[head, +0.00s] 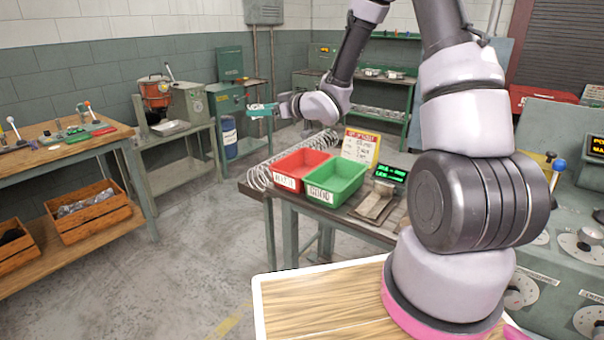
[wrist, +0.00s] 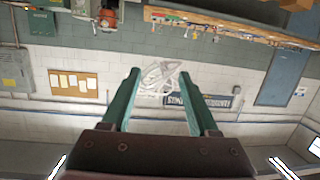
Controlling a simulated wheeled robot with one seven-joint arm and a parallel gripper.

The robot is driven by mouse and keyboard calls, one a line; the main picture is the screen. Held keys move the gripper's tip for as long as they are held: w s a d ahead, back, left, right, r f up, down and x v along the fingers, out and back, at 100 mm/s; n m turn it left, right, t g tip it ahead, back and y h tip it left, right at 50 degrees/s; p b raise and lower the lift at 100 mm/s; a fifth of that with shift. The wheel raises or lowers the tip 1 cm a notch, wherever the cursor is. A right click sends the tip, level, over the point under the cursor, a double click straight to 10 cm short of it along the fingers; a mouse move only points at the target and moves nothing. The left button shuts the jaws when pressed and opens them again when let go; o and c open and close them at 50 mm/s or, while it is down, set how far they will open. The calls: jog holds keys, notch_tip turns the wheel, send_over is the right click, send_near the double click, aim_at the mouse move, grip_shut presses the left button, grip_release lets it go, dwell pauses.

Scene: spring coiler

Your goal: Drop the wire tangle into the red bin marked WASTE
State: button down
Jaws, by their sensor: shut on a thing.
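The wire tangle (wrist: 160,77) shows in the wrist view as thin pale loops between the tips of my gripper's two green fingers (wrist: 160,74). My gripper (head: 262,110) is shut on it. In the head view the gripper is held in the air, pointing left, and the tangle is too small to make out there. The red bin (head: 287,182) with a white label, its lettering hard to read, stands on the middle table. My gripper is higher in the picture than this bin and to its left. The bin's visible inside looks empty.
A green bin (head: 322,195) marked GOOD touches the red bin's right side. A long wire coil (head: 258,178) lies along the table's left edge. A sign (head: 360,146) and a scale with a green display (head: 391,173) stand behind and right. A wooden bench (head: 65,150) is left.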

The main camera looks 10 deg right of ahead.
jog(key=d+f, duration=0.3)
jog(key=d, duration=0.5)
jog(key=d+f, duration=0.3)
jog(key=d, duration=0.5)
jog(key=shift+f, duration=2.95)
jog(key=shift+c, duration=0.4)
grip_release()
jog(key=shift+d, duration=0.1)
jog(key=v, duration=1)
jog(key=shift+d, duration=0.25)
jog(key=shift+s, duration=0.1)
